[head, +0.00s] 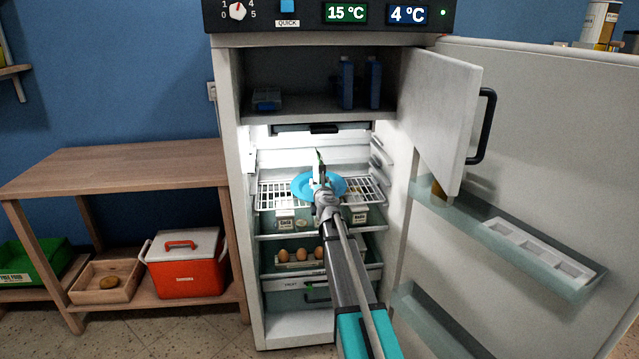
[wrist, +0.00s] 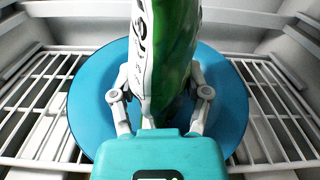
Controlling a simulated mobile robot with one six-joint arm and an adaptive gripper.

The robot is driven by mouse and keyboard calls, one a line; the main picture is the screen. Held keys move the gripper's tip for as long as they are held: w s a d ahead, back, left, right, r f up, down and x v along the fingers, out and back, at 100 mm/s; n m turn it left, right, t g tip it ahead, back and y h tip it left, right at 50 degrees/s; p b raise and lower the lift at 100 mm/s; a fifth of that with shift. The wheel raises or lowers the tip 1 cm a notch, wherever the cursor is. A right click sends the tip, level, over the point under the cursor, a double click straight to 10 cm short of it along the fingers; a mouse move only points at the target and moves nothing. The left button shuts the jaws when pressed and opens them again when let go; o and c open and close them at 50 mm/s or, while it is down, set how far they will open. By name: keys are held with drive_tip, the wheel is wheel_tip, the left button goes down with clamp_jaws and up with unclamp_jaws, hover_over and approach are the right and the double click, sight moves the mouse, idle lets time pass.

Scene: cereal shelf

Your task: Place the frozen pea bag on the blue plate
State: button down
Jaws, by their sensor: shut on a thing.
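The frozen pea bag (wrist: 172,50) is green and white and stands upright between the fingers of my gripper (wrist: 160,92) in the wrist view. My gripper is shut on it. The blue plate (wrist: 222,105) lies on a wire shelf inside the fridge, and the bag is over its middle. I cannot tell whether the bag's bottom touches the plate. In the head view my gripper (head: 321,182) reaches into the fridge over the blue plate (head: 299,186). Most of the bag is hidden there by my arm.
The wire shelf (head: 272,195) has free room on both sides of the plate. The freezer compartment above holds blue cartons (head: 346,84), and its small door (head: 440,110) stands open. The large fridge door (head: 560,150) is open at right. Eggs (head: 301,254) sit on a lower shelf.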

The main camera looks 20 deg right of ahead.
drive_tip(key=shift+c, duration=0.3)
unclamp_jaws()
drive_tip(key=shift+r, duration=0.15)
drive_tip(key=shift+r+p, duration=0.4)
drive_tip(key=shift+p, duration=0.2)
drive_tip(key=v, duration=1.2)
drive_tip(key=shift+a, duration=0.1)
